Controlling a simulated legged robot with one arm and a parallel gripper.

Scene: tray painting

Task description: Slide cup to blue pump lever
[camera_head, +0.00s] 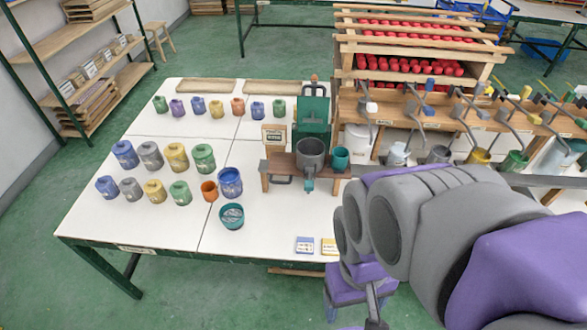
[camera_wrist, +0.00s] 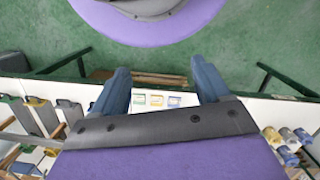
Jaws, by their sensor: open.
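I cannot tell which is the task's cup. The pump rack at the right has levers with coloured ends, among them a blue-ended lever (camera_head: 430,84). My arm hides part of the rack's front. My gripper (camera_wrist: 160,85) has its two fingers apart with nothing between them, above the table's front edge; no cup is near the fingers in the wrist view.
A grey pot (camera_head: 310,152) sits on the wooden stand. Coloured containers, including a yellow one (camera_head: 478,156) and a green one (camera_head: 515,160), stand under the pumps. Small cards (camera_head: 305,245) lie near the front edge.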

